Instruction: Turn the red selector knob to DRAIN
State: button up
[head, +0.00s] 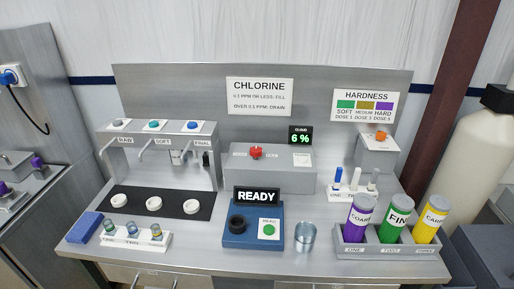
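The red selector knob (256,152) sits on top of a grey box (270,181) at the back middle of the bench. Small labels lie to its left and right, too small to read surely, and I cannot tell which one the knob points at. A small display (300,135) above the box reads 6 %. My gripper is not in view.
A blue READY unit (253,236) with a green button and a glass beaker (305,236) stand in front of the box. Taps (155,140) are at left, with a vial rack (135,238) in front. Coloured canisters (396,219) stand at right. A CHLORINE sign (260,97) is behind.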

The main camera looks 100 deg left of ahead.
aim_at(255, 152)
jog(key=z, duration=1.05)
jog(key=k, duration=0.1)
jog(key=u, duration=4.3)
jog(key=k, duration=0.2)
jog(key=u, duration=1.65)
jog(key=i, duration=0.95)
jog(key=u, duration=0.3)
jog(key=k, duration=0.75)
jog(key=z, duration=0.2)
jog(key=i, duration=0.9)
jog(key=u, duration=0.05)
